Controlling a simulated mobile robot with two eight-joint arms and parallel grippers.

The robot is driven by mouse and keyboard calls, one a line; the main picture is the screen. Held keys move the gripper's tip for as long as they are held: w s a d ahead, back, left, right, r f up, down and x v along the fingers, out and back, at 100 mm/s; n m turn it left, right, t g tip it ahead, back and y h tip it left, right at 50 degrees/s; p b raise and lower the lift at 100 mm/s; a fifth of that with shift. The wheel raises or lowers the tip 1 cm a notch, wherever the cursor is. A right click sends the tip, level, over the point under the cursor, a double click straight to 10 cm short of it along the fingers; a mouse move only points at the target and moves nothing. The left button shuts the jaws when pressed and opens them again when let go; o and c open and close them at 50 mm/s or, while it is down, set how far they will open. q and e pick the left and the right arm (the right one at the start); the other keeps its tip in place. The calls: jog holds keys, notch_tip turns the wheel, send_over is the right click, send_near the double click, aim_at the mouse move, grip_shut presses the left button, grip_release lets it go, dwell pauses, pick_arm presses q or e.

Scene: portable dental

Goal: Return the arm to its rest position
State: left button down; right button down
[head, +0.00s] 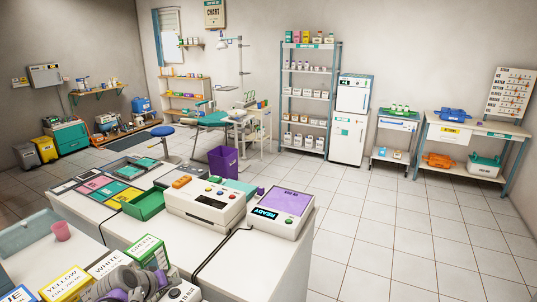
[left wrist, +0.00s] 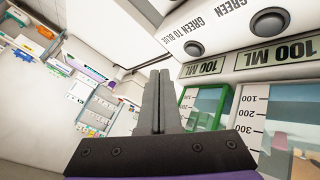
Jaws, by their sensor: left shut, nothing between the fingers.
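My left gripper (head: 125,284), grey with purple parts, is at the bottom edge of the head view, low beside the labelled boxes. In the left wrist view its two dark fingers (left wrist: 158,100) are pressed together with nothing between them. The fingers point toward a white panel with dark knobs and "100 ML" labels (left wrist: 203,68). I cannot tell whether they touch anything. My right gripper is not in view.
Near the gripper stand a green-labelled box (head: 148,250), a white-labelled box (head: 108,264) and a yellow box (head: 66,284). Behind are a white device (head: 205,203) and a purple-topped device (head: 284,205). The floor at right is clear.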

pick_arm(q)
jog(key=s+d+f+m+g, duration=0.1)
jog(key=s+d, duration=0.3)
jog(key=s, duration=0.4)
jog(key=s+d+f+m+g+y, duration=0.1)
jog(key=s+d+f+m, duration=0.1)
jog(key=s, duration=0.6)
jog(key=s+d+f+m, duration=0.2)
jog(key=s+d, duration=0.4)
jog(key=s, duration=0.1)
jog(key=shift+s+m+g+y, duration=0.4)
